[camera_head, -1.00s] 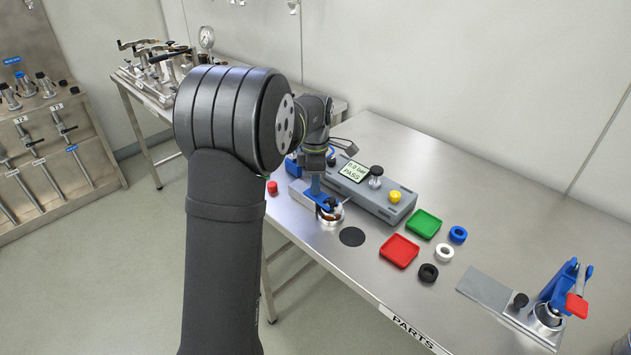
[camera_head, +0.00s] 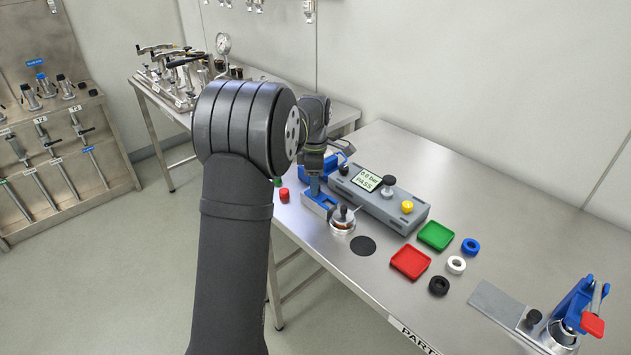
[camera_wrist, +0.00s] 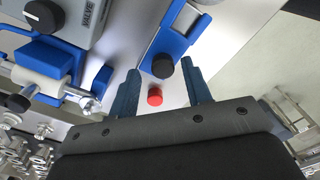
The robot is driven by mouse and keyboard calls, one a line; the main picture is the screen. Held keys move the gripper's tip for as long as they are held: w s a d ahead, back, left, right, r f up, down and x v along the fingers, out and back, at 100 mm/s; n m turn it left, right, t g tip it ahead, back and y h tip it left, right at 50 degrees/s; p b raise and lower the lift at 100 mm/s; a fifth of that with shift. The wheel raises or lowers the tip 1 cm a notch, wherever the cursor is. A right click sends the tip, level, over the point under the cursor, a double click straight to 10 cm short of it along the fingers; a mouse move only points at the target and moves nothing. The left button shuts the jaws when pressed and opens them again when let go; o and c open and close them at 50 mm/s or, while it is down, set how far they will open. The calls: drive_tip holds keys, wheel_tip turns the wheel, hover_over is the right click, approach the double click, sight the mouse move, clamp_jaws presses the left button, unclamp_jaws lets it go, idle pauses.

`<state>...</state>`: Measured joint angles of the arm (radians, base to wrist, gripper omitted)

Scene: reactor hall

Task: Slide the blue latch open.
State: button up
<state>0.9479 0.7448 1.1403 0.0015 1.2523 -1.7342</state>
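The blue latch (camera_wrist: 172,40) shows in the wrist view as a blue housing with a pale inset and a round black knob (camera_wrist: 163,66) at its near end. My gripper (camera_wrist: 160,69) is open, with one finger on each side of the knob. I see gaps between knob and fingers, and cannot tell how deep the tips reach. In the head view, the blue latch body (camera_head: 319,202) lies below my gripper (camera_head: 315,187), which hides its knob. A red cap (camera_wrist: 154,96) lies beside the latch.
A grey box with a display (camera_head: 378,195) stands to the right. A metal cup with a black knob (camera_head: 342,220) stands close in front of the latch. Another blue fixture (camera_wrist: 40,60) is at left in the wrist view. Trays and rings lie farther right.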

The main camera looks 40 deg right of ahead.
wheel_tip(320, 180, up, 17)
drive_tip(key=shift+r, duration=0.2)
idle(0.4)
drive_tip(key=shift+f, duration=0.1)
idle(0.4)
wheel_tip(320, 180, down, 17)
drive_tip(key=shift+s+f, duration=0.1)
drive_tip(key=shift+f, duration=0.1)
idle(0.4)
drive_tip(key=shift+r, duration=0.15)
